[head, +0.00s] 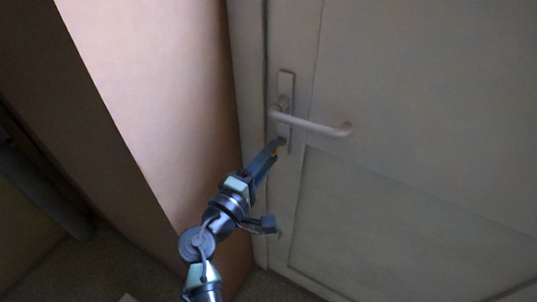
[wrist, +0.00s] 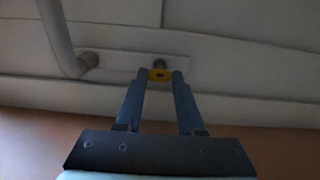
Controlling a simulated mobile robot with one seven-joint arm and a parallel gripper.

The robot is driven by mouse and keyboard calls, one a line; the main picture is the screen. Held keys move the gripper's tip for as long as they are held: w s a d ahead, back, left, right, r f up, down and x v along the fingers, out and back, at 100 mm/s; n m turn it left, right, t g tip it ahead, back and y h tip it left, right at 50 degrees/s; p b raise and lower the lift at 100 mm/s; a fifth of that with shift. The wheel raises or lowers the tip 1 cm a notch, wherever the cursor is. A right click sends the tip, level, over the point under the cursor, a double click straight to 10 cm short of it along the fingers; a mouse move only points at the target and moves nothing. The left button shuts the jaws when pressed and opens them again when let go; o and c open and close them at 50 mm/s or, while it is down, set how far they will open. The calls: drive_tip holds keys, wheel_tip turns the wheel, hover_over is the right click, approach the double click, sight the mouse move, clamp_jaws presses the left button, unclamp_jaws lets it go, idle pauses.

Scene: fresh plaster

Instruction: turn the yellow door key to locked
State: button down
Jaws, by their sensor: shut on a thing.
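The yellow door key (wrist: 160,75) sits at the lock below the handle, and its yellow bow shows between my two fingertips in the wrist view. In the head view only a small bit of yellow (head: 275,152) shows at the tip of my gripper (head: 277,147). My gripper (wrist: 160,77) is shut on the key's bow. The bow lies wide across the gap between the fingers. The lock plate (head: 286,85) is a pale upright plate on the door. The keyhole itself is mostly hidden behind the key and fingers.
A pale lever handle (head: 318,127) juts out just above the key and points right in the head view; it also shows at the upper left of the wrist view (wrist: 58,38). The pale panelled door (head: 420,110) is shut. A pinkish wall (head: 150,90) stands left of the frame.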

drive_tip(key=c, duration=0.5)
unclamp_jaws()
drive_tip(key=v, duration=1.3)
